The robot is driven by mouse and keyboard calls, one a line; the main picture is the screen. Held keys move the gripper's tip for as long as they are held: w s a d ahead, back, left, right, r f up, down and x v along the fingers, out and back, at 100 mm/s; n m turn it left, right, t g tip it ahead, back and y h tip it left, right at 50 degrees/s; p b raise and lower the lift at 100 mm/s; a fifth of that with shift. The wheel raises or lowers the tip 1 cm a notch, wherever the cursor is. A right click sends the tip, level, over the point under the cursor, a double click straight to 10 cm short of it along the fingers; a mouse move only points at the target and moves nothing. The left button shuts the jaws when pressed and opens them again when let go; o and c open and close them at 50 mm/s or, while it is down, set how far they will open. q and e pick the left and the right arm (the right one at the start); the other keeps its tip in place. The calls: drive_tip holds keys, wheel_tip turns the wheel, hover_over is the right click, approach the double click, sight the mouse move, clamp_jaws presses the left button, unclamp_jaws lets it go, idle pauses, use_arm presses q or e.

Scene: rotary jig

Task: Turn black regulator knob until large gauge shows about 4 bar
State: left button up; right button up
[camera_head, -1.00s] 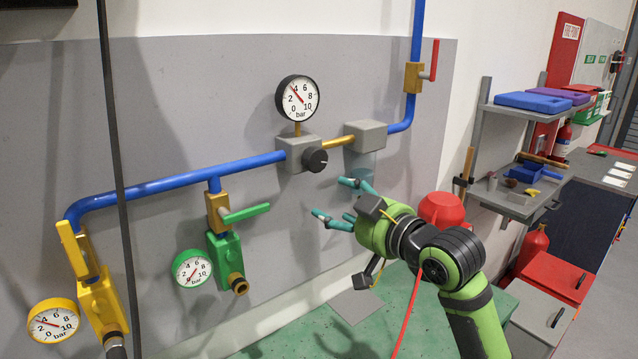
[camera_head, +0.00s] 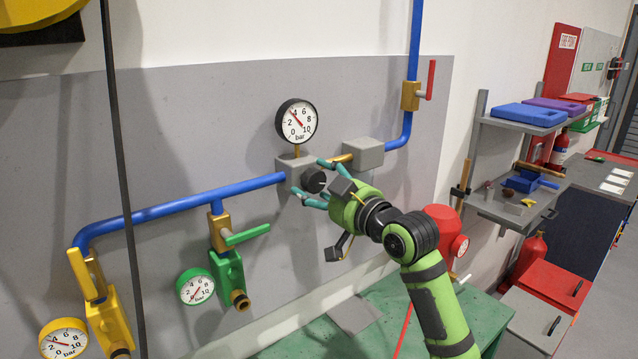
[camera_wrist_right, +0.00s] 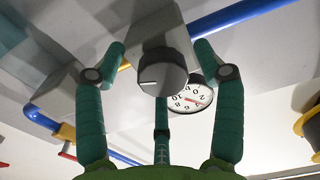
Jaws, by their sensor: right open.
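The black regulator knob (camera_head: 314,180) sits on the front of a grey regulator block (camera_head: 292,166) in the blue pipe line. The large white gauge (camera_head: 296,120) stands above that block; its needle points up and left, close to the 4. My right gripper (camera_head: 311,177) is open with its teal fingers around the knob. In the right wrist view the knob (camera_wrist_right: 163,76) with its white mark lies between two spread fingers, with a gap at each side; a third finger is below it. The large gauge (camera_wrist_right: 190,97) is partly hidden there. My left gripper is out of view.
A yellow valve (camera_head: 106,305) with a yellow gauge (camera_head: 64,341) and a green valve (camera_head: 229,275) with a green gauge (camera_head: 195,286) are at left. A red-handled valve (camera_head: 410,96) is on the upright pipe. A shelf (camera_head: 502,122) stands at right, beyond my arm.

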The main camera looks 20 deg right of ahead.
drive_tip(key=c, duration=1.1)
drive_tip(key=shift+a+f+m, duration=0.15)
drive_tip(key=shift+f+m, duration=0.15)
drive_tip(key=shift+m, duration=0.8)
drive_tip(key=o, duration=0.9)
drive_tip(key=shift+o, duration=1)
drive_tip(key=shift+r, duration=0.1)
drive_tip(key=v, duration=1.2)
drive_tip(key=shift+r, duration=0.1)
